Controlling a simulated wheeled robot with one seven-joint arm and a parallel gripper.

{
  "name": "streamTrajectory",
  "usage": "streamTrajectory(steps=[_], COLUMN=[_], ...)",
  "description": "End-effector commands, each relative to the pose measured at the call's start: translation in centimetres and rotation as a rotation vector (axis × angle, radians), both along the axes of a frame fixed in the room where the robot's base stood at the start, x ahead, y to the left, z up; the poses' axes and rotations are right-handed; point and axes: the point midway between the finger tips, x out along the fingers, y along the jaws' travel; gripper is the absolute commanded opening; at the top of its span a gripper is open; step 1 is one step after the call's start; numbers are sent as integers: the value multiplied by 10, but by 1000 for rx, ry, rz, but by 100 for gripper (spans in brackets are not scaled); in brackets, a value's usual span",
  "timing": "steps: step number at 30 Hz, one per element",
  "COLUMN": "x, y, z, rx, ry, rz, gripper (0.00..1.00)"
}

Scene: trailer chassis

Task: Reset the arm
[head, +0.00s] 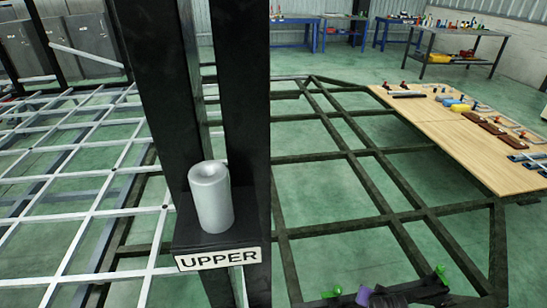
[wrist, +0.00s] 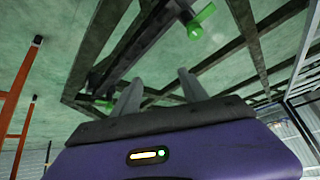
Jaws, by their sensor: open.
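In the wrist view, my gripper (wrist: 158,84) shows its purple body and two grey fingers standing apart. Nothing shows held between them. Beyond the fingers is a dark bar (wrist: 142,42) with bright green ends, over the chassis frame. In the head view, a dark part with green ends (head: 410,292) lies at the bottom edge, with a small purple piece beside it that looks like part of my gripper. Most of my arm is out of the head view.
A grey cylinder (head: 211,200) stands upright on a black bracket labelled UPPER (head: 218,259), against dark posts. The dark chassis frame (head: 350,155) spans the floor. A wooden table (head: 430,120) with tools is at right. Orange rails (wrist: 20,95) show at left in the wrist view.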

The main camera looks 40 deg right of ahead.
Motion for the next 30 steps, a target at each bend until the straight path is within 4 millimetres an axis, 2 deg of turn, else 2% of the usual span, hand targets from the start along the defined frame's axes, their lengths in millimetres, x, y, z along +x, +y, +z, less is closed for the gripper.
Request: streamTrajectory(steps=[4,8,11,15,20,24,27,30], x=[17,30,37,37,21,-5,-27,-49], y=[4,24,50,103,170,222,253,276], z=[28,57,83,130,193,244,277,300], rx=[-102,-205,-287,-409,-529,-591,-606,-589], ry=[-77,-149,-210,-310,-429,-524,-579,-613], rz=[98,211,312,474,651,779,859,931], gripper=[51,51,51,51,51,51,51,51])
